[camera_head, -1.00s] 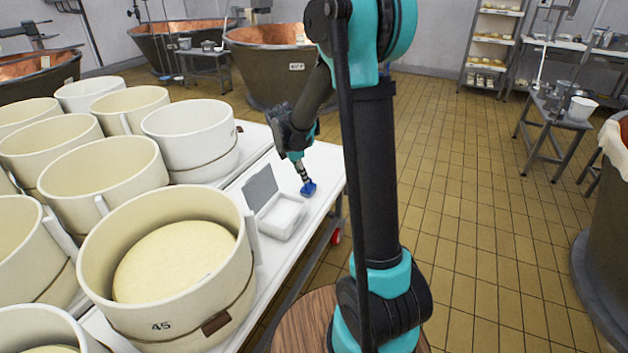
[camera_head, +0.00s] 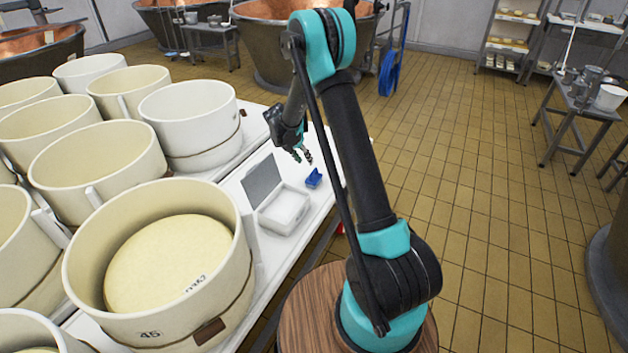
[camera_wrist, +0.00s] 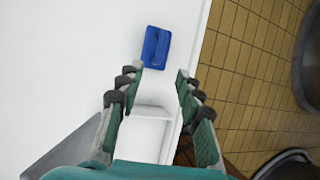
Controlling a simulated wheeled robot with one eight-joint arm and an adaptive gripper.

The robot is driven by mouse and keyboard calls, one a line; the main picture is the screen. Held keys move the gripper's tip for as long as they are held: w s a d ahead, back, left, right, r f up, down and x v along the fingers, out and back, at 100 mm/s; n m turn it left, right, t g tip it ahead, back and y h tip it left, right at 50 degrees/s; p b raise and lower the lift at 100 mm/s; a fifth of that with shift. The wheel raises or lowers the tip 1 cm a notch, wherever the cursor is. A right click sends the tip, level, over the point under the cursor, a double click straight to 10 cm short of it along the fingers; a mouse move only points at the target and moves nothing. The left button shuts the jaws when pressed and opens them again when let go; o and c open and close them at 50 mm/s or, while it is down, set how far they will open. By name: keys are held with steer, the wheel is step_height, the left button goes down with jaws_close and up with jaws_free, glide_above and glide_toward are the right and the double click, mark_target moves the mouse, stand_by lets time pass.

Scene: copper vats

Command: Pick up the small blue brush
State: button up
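The small blue brush (camera_head: 314,178) lies on the white table (camera_head: 327,198), close to its right edge and beside an open white box. In the wrist view the brush (camera_wrist: 156,48) lies flat, beyond the fingertips and a little left of the middle of the gap. My gripper (camera_head: 303,156) is above the table, a little behind and left of the brush. In the wrist view my gripper (camera_wrist: 159,74) has its two green fingers apart, with nothing between them. The brush is apart from the fingers and fully in sight.
Large round cheese moulds (camera_head: 160,250) fill the table's left side. Tiled floor (camera_head: 480,190) lies clear to the right. A copper vat (camera_head: 262,60) stands behind.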

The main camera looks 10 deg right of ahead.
glide_toward(314, 177)
steer(key=x, duration=0.5)
steer(key=shift+d, duration=0.35)
steer(key=shift+c, duration=0.4)
jaws_close()
